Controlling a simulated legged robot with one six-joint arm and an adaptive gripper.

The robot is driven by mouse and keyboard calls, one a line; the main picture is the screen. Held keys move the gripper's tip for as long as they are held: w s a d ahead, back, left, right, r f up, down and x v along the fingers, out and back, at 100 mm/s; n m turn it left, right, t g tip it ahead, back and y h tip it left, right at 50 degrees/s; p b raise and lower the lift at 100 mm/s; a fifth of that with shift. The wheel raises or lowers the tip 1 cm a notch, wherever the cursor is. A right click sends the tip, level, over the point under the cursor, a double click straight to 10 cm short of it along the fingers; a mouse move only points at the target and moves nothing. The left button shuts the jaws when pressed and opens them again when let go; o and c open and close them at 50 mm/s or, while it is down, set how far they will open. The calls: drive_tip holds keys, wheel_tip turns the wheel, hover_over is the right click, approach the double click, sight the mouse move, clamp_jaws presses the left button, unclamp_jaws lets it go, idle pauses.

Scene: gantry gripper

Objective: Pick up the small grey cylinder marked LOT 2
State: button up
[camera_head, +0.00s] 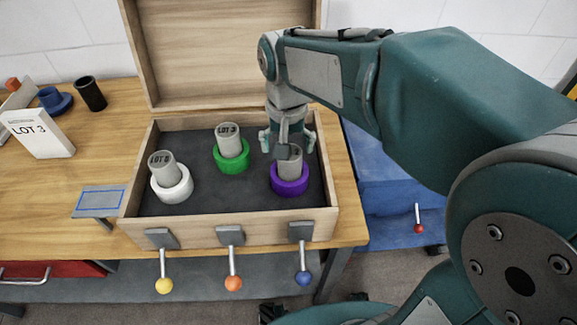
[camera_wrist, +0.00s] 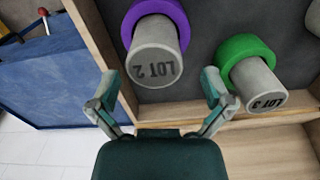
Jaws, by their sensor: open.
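The grey cylinder marked LOT 2 (camera_wrist: 154,58) stands in a purple ring (camera_wrist: 150,10) inside the wooden box. In the head view the cylinder (camera_head: 290,167) is in the purple ring (camera_head: 290,187) at the box's right side, its top partly hidden by my gripper. My gripper (camera_head: 287,142) is open and points down over this cylinder. In the wrist view the fingers of my gripper (camera_wrist: 160,98) are spread to either side of the cylinder's marked end. I see no grip on it; whether a finger touches it I cannot tell.
The box (camera_head: 235,228) has an open lid (camera_head: 225,50) behind. Beside LOT 2 stands a grey LOT 3 cylinder (camera_head: 229,142) in a green ring (camera_head: 231,163). Another grey cylinder (camera_head: 162,166) stands in a white ring (camera_head: 172,190) at left. Several ball-ended levers (camera_head: 233,282) hang in front.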

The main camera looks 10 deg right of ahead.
sight(290, 171)
drive_tip(key=f, duration=0.4)
drive_tip(key=shift+s+d+f, duration=0.2)
drive_tip(key=shift+s, duration=0.05)
drive_tip(key=c, duration=1.3)
drive_tip(key=shift+o, duration=0.2)
drive_tip(key=shift+r, duration=0.1)
